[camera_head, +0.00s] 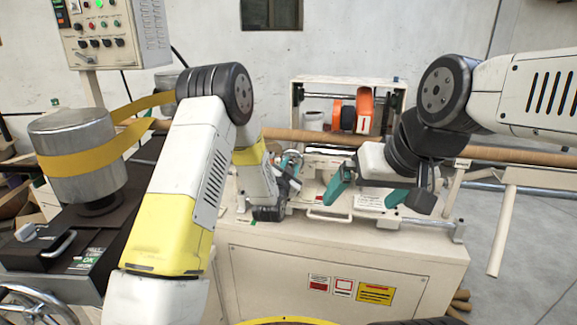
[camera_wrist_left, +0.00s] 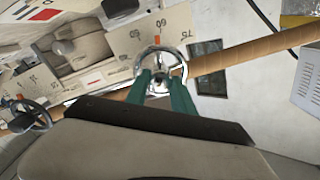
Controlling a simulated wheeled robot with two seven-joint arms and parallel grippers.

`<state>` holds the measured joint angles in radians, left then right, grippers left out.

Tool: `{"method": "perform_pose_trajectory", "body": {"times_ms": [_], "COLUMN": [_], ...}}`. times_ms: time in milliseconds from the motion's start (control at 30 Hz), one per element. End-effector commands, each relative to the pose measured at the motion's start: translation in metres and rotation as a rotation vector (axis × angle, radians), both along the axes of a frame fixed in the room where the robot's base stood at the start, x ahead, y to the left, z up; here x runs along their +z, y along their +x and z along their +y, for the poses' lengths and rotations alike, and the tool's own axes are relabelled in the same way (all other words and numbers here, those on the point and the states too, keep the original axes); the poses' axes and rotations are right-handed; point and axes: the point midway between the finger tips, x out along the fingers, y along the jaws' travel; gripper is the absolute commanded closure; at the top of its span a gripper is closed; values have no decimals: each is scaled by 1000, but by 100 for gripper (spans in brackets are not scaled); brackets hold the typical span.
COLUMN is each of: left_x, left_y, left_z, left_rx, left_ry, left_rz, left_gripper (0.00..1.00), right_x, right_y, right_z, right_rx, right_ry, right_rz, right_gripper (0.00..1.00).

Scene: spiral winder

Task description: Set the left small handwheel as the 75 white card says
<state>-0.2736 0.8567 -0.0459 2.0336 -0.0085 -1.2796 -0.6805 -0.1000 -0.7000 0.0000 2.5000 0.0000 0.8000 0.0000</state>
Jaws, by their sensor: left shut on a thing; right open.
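The left small handwheel (camera_wrist_left: 158,62), with a shiny chrome rim, shows in the left wrist view. A pale scale plate (camera_wrist_left: 128,40) behind it bears numbers that look like 45, 60 and 75. The 75 (camera_wrist_left: 187,36) is near the wheel's upper right. My left gripper (camera_wrist_left: 162,88) has its green fingers shut on the handwheel rim; the exact contact is partly hidden. In the head view my left gripper (camera_head: 289,168) is at the left of the machine front. My right gripper (camera_head: 370,190) is open and empty in front of the machine's right side.
A long brown tube (camera_head: 490,154) runs across behind the grippers. The cream machine cabinet (camera_head: 290,255) stands below them. A metal roll with a yellow band (camera_head: 75,160) is at the left.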

Motion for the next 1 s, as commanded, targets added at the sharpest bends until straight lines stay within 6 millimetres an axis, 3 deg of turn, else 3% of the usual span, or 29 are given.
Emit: {"method": "perform_pose_trajectory", "body": {"times_ms": [600,1000], "left_x": [-2,-3], "left_y": [-1,-1], "left_z": [-3,-3], "left_rx": [-3,-2], "left_ry": [546,748], "left_rz": [-142,-194], "left_gripper": [100,100], "right_x": [0,0], "right_y": [0,0], "right_z": [0,0], "right_rx": [0,0], "right_ry": [0,0], "right_rz": [0,0], "right_gripper": [0,0]}}
